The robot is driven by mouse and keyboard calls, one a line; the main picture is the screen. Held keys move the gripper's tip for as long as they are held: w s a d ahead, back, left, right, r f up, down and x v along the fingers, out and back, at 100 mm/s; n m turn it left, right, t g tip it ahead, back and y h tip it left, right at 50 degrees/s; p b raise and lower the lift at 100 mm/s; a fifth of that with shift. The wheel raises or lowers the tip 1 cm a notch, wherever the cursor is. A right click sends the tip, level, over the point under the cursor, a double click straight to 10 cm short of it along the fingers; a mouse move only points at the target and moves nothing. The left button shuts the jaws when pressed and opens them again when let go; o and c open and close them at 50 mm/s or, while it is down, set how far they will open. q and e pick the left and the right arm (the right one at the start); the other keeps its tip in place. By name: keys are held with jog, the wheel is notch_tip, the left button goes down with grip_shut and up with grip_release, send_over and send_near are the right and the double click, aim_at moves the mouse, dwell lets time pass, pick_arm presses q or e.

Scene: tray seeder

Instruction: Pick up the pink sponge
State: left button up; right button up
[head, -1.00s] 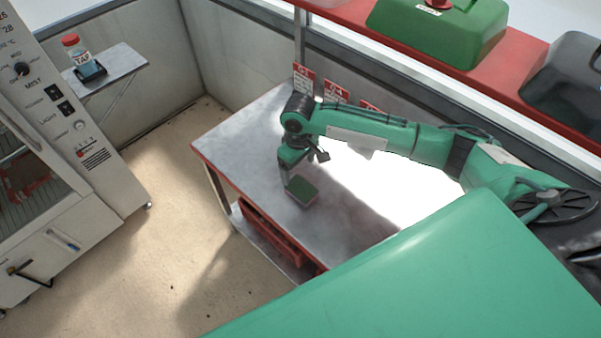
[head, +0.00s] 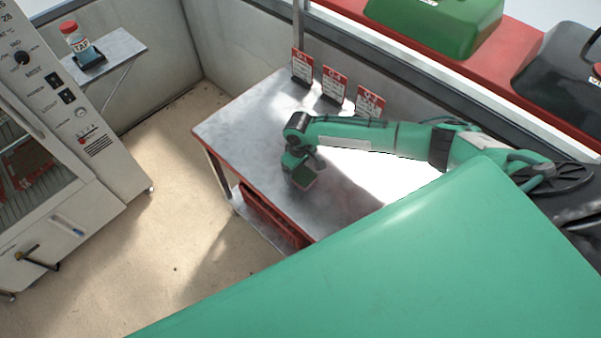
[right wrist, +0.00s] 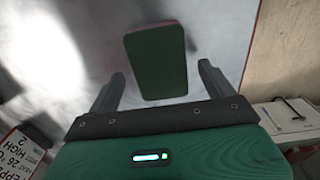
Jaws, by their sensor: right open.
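The sponge (right wrist: 155,62) lies on the metal table; its top looks dark green, with a thin pinkish-red edge at its far end in the right wrist view. In the head view the sponge (head: 305,181) is partly hidden by my right gripper (head: 298,172). In the right wrist view my right gripper (right wrist: 161,72) is open and empty, one finger on each side of the sponge's near part, with gaps on both sides. I cannot tell how high the fingertips are above the table. My left gripper is not in view.
The metal table (head: 240,132) is clear left of my right arm. Several red-and-white sign cards (head: 334,84) stand along its back. Red trays (head: 268,215) sit below. A red shelf (head: 480,70) holds green and black containers. A bottle (head: 76,42) stands on a side shelf at left.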

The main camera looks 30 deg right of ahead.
aim_at(300, 172)
jog(key=shift+f, duration=1.1)
jog(key=c, duration=1.1)
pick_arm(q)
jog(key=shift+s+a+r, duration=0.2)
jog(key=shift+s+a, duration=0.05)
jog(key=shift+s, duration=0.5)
pick_arm(e)
jog(key=shift+o, duration=0.2)
